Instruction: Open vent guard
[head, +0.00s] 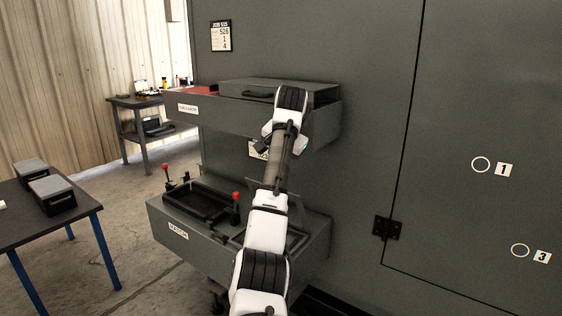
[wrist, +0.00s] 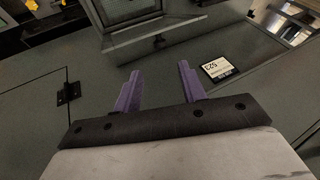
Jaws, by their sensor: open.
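In the wrist view, a framed panel with a pale mesh (wrist: 125,10) shows at the top edge, partly cut off; it looks like the vent guard. A small dark knob or latch (wrist: 160,42) sits at its near edge. My gripper (wrist: 160,68) has two purple fingers spread apart with nothing between them. The fingers point toward the panel and stand apart from it. In the head view my arm covers the area between the upper and lower drawers, so the guard is not clear there and my gripper is hidden.
The upper drawer (head: 230,112) and lower drawer (head: 190,247) jut out from the grey enclosure wall (head: 360,90). The lower one holds a black tray (head: 197,202) and red-knobbed levers (head: 236,196). A label card (wrist: 218,68) is right of my fingers. A table (head: 30,222) stands left.

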